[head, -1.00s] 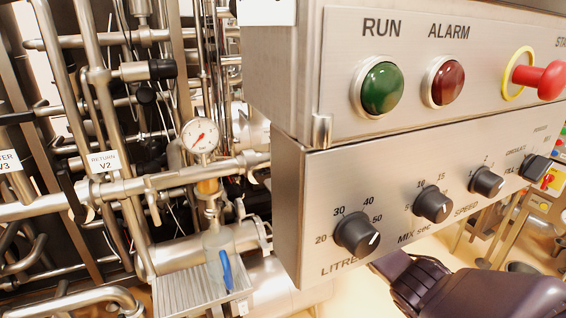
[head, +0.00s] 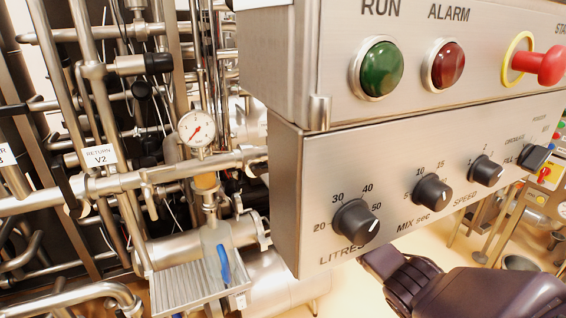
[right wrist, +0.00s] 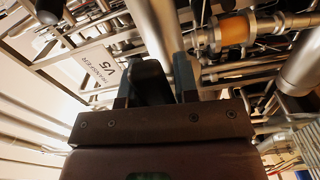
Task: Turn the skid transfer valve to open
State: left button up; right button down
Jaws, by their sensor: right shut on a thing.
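The white label of the transfer valve, TRANSFER V5 (right wrist: 107,75), shows sideways in the right wrist view, left of my fingers. My right gripper (right wrist: 168,85) is in the middle of that view, its two dark fingers close together and shut on the transfer valve's handle. A steel pipe (right wrist: 164,38) runs just beyond the fingertips. In the head view my right arm comes in at the bottom right, and its gripper is hidden behind the control panel. My left gripper is not in view.
The steel control panel (head: 300,200) with knobs, a green RUN lamp (head: 381,69) and red ALARM lamp (head: 448,65) fills the upper right. Left are dense pipes, a gauge (head: 196,128), the RETURN V2 label (head: 100,156) and a blue handle (head: 223,262). An amber sight glass (right wrist: 236,31) is near.

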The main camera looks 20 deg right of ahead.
jog(key=shift+s+a+f, duration=0.1)
jog(key=shift+s+f, duration=0.1)
jog(key=shift+f, duration=0.9)
jog(key=c, duration=1)
grip_release()
jog(key=shift+o, duration=0.2)
jog(key=shift+r, duration=0.1)
jog(key=s+p, duration=0.2)
jog(key=s, duration=0.8)
jog(key=shift+s+d+r, duration=0.2)
jog(key=shift+s+r, duration=0.1)
jog(key=shift+r, duration=0.05)
